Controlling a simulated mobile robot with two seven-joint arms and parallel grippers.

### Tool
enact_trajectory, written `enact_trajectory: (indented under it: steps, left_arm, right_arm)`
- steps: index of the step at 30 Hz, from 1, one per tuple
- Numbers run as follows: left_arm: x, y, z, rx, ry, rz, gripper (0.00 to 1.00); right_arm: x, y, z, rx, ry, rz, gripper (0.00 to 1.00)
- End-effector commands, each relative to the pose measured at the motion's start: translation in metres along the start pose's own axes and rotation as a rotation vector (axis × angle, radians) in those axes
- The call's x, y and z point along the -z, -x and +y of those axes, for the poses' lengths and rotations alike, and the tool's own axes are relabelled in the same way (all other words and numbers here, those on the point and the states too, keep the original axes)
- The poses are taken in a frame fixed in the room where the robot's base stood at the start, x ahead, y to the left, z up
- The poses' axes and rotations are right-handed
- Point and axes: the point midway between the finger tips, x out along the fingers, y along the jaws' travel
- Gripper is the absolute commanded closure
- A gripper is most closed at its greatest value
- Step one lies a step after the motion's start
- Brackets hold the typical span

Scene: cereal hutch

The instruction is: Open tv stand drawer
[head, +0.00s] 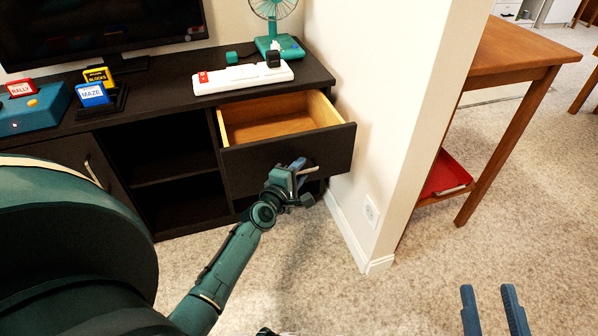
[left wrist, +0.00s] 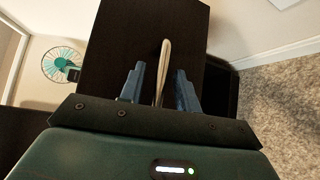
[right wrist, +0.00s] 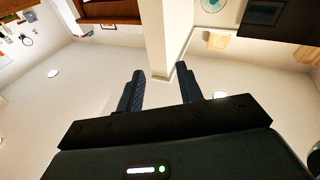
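The TV stand (head: 150,70) is black, and its upper right drawer (head: 287,149) is pulled out, showing a bare light-wood interior (head: 275,122). The drawer's metal handle (head: 308,170) is on its dark front. My left gripper (head: 297,170) is at the handle. In the left wrist view, the handle (left wrist: 163,70) stands between the fingers of the left gripper (left wrist: 160,88), with a gap visible on both sides. My right gripper (head: 492,300) is open and empty at the lower right, far from the stand; its spread fingers show in the right wrist view (right wrist: 165,92).
A white wall end (head: 400,130) stands close to the right of the drawer. A wooden table (head: 515,50) with a red tray (head: 445,175) is beyond it. A teal fan (head: 280,45), white rack (head: 243,78) and game cartridges (head: 93,94) sit on the stand. Carpet in front is clear.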

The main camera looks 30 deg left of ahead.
Motion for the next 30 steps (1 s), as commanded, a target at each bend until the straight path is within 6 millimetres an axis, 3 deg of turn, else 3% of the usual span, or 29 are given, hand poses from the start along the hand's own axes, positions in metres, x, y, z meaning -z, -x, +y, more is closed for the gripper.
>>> enact_trajectory:
  steps: [8,21,30]
  left_arm:
    - [0.0,0.013,0.001,0.002,0.0,0.0,0.67]
    - [0.0,0.105,0.0,0.003,-0.002,-0.001,0.67]
    - [0.0,0.131,0.001,-0.001,0.0,0.0,0.67]
  right_arm:
    - [0.009,-0.003,0.002,0.0,0.011,0.013,0.64]
    - [0.0,0.003,0.002,-0.004,0.06,-0.036,0.64]
    - [0.0,0.004,0.002,-0.006,0.064,-0.04,0.64]
